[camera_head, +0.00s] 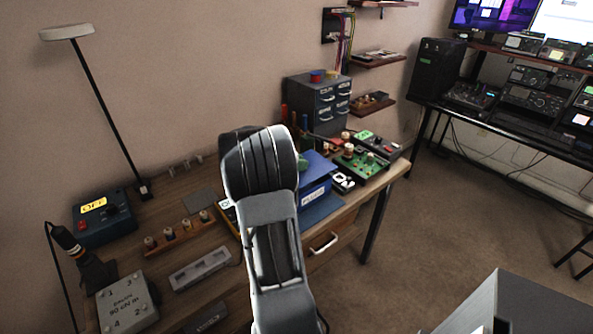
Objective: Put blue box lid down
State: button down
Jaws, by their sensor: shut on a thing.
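A blue box (314,194) with a white label on its front stands on the wooden workbench, just right of my arm. A flat blue panel, which looks like its lid (318,167), shows at the top of the box. I cannot tell whether the lid rests on the box or is held above it. A small green piece (303,162) shows at its left edge, partly hidden by my arm. My arm covers the left part of the box and lid. My gripper is hidden behind the arm, so its fingers and whatever they hold do not show.
A blue mat (322,208) lies before the box. Green circuit boards (362,162) and a grey drawer cabinet (318,103) stand behind and right. Left are a knob rack (180,234), a grey tray (200,269), a grey torque block (127,304) and a dark blue control box (103,216).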

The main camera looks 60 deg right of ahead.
jog(key=shift+w+d+f, duration=0.1)
jog(key=shift+w+f, duration=0.15)
jog(key=shift+f, duration=0.15)
jog(key=f, duration=0.3)
jog(key=shift+w+d+f+b, duration=0.1)
jog(key=shift+w+f+b, duration=0.1)
jog(key=shift+w+b, duration=0.15)
jog(key=shift+s+r, duration=0.1)
jog(key=c, duration=1)
grip_release()
jog(key=shift+r+p, duration=0.1)
jog(key=shift+p, duration=0.75)
